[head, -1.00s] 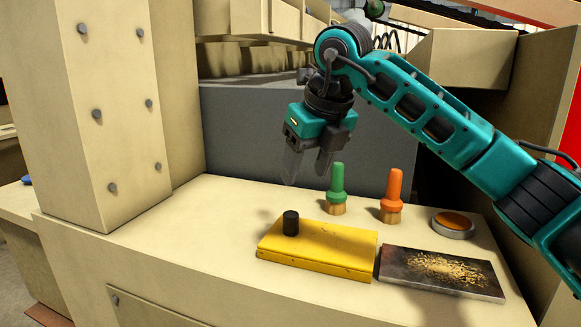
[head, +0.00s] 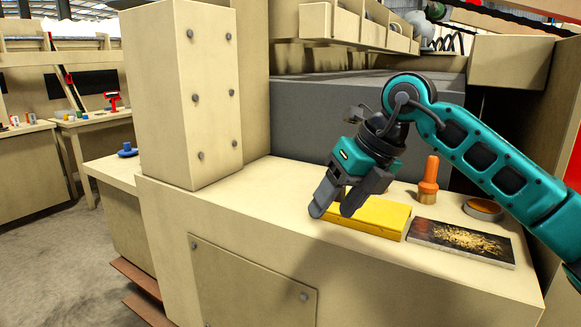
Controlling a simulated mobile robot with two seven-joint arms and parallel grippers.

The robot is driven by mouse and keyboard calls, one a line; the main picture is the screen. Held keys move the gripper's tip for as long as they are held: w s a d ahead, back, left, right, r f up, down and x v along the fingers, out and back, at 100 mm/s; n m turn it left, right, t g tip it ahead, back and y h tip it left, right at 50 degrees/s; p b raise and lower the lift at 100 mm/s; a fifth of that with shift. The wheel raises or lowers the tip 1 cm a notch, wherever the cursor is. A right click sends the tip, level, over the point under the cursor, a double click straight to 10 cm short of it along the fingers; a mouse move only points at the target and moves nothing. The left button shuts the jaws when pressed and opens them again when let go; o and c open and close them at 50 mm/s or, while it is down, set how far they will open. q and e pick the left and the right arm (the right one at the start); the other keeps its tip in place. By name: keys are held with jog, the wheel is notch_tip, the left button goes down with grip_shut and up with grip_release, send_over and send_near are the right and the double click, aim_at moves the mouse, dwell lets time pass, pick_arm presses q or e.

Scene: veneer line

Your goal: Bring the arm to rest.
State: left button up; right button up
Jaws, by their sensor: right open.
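My right gripper (head: 332,211) shows in the head view at the end of the teal arm that comes in from the right. Its two grey fingers are apart with nothing between them. They point down and to the left, in front of the left end of a yellow block (head: 375,217) on the bench, and cover part of it. I cannot tell whether the fingers touch anything. My left gripper is not in view.
The pale bench (head: 260,215) also carries an orange-handled brush (head: 428,181), a round tin (head: 483,209) and a dark plate (head: 460,243) with golden flakes. A bolted pillar (head: 190,95) stands at the left. A grey wall (head: 310,115) is behind. The bench top left of the gripper is clear.

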jog(key=s+a+f+m+g+y, duration=0.1)
jog(key=s+a+f+g+y, duration=0.1)
jog(key=s+a+y, duration=0.35)
jog(key=s+a+f+m+g+y, duration=0.1)
jog(key=s+a+f+m+y, duration=0.15)
jog(key=a+y, duration=0.45)
jog(key=d+f+m+t+h, duration=0.5)
jog(key=d+f+m+t, duration=0.35)
jog(key=m, duration=0.55)
jog(key=d+f+m+t+h, duration=0.4)
jog(key=d+f+m+t, duration=0.45)
jog(key=m, duration=0.55)
jog(key=s+d+f+m+g+h, duration=0.2)
jog(key=s+d+f+m+h, duration=0.1)
jog(key=s+f, duration=0.4)
jog(key=s+d+f+m+g+h, duration=0.2)
jog(key=s+f, duration=0.5)
jog(key=f, duration=0.4)
jog(key=shift+d+f+m+g+h, duration=0.2)
jog(key=shift+d+m+g+h, duration=0.2)
jog(key=shift+m+g+h, duration=0.55)
